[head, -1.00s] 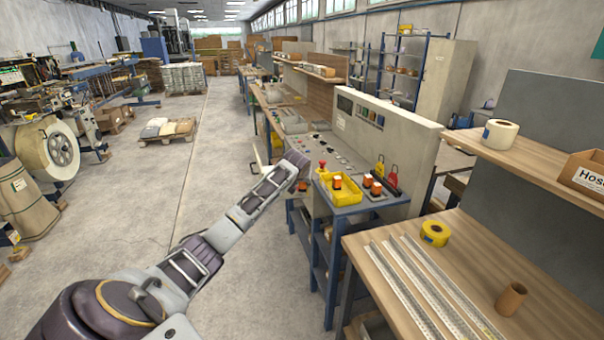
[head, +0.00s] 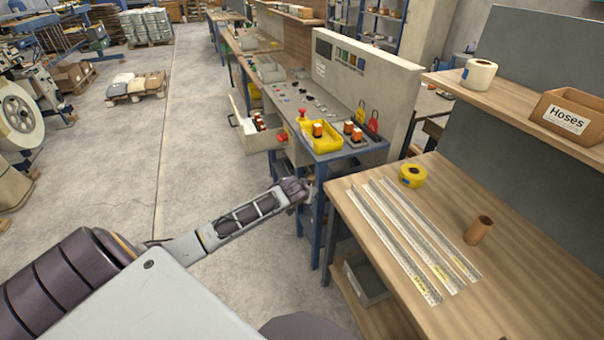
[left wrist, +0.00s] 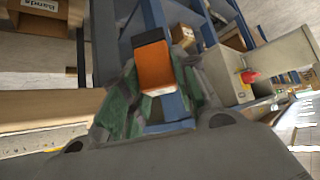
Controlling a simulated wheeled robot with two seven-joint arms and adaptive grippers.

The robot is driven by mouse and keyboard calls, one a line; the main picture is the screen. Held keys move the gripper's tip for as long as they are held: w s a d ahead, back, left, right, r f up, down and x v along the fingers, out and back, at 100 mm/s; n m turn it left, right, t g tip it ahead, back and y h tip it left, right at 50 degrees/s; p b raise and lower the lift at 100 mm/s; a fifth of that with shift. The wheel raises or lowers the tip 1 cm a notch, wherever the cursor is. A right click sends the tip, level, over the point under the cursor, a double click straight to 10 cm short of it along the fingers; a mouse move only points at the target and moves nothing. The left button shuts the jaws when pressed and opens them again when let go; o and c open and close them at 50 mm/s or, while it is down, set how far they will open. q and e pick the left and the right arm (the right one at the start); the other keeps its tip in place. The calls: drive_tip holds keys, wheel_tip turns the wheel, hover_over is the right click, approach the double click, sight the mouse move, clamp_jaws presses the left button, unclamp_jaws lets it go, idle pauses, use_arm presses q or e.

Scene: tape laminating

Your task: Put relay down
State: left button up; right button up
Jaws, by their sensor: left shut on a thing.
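The relay (left wrist: 155,68), an orange block with a dark end, is gripped between the greenish fingers of my left gripper (left wrist: 152,95) in the left wrist view. In the head view my left gripper (head: 303,192) is low, in front of the blue stand and left of the wooden workbench; the relay cannot be made out there. Other orange relays sit in the yellow tray (head: 321,143) and beside it on the blue stand. An open drawer (head: 257,137) with several small items juts out left of the tray. My right gripper is out of view.
The wooden workbench (head: 345,200) at right holds metal strips (head: 417,240), yellow tape (head: 412,175) and a brown tube (head: 478,230). A control panel (head: 350,75) stands behind the tray. A grey bin (head: 363,280) sits under the workbench.

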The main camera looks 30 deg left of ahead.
use_arm(q)
drive_tip(key=s+d+f+m+h, duration=0.1)
drive_tip(key=s+d+f, duration=0.2)
drive_tip(key=s+d, duration=0.4)
drive_tip(key=s+d+f+m+h, duration=0.1)
drive_tip(key=s+d+f, duration=0.2)
drive_tip(key=s+d, duration=0.5)
drive_tip(key=shift+s+d+f+m, duration=0.2)
drive_tip(key=shift+d+f+m, duration=0.1)
drive_tip(key=shift+d, duration=0.4)
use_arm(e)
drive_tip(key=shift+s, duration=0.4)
